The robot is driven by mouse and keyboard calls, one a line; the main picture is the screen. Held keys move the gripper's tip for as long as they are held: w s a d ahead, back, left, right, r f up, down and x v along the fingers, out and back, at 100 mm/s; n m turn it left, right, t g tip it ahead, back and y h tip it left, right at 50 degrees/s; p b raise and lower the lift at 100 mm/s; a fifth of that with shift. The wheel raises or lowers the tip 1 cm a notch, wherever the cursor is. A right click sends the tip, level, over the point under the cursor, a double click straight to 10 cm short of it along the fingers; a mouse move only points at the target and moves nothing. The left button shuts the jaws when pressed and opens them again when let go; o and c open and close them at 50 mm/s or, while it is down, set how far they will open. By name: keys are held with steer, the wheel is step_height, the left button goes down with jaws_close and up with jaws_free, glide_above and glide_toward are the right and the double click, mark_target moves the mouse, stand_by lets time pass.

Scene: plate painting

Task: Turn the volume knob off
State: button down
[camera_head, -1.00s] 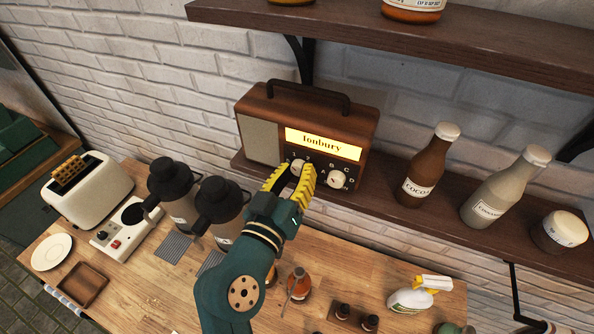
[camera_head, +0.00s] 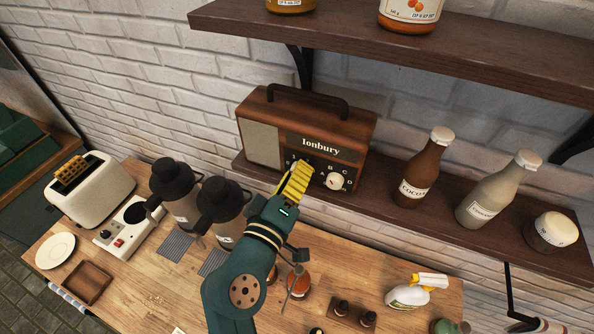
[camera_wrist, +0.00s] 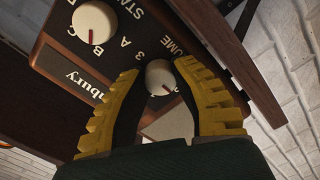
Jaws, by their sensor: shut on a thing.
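The brown wooden radio (camera_head: 350,128) stands on the lower shelf, its "lonbury" display panel (camera_head: 325,147) dark. The volume knob (camera_wrist: 160,76), cream with a red mark, sits between my two yellow fingertips in the wrist view, beside lettering ending in "UME". In the head view my gripper (camera_head: 298,172) reaches the radio's left knob position and hides that knob. My gripper is shut on the volume knob. The second cream knob, the station knob (camera_head: 336,181), is right of my gripper in the head view; it also shows in the wrist view (camera_wrist: 95,22).
A cocoa bottle (camera_head: 420,170) and a paler bottle (camera_head: 497,192) stand right of the radio on the lower shelf (camera_head: 375,205). The upper shelf (camera_head: 460,48) overhangs. Two dark-lidded jugs (camera_head: 220,207) stand on the counter left of my arm.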

steer(key=shift+f, duration=0.15)
steer(key=c, duration=0.7)
jaws_free()
steer(key=shift+c, duration=0.2)
steer(key=v, duration=1.2)
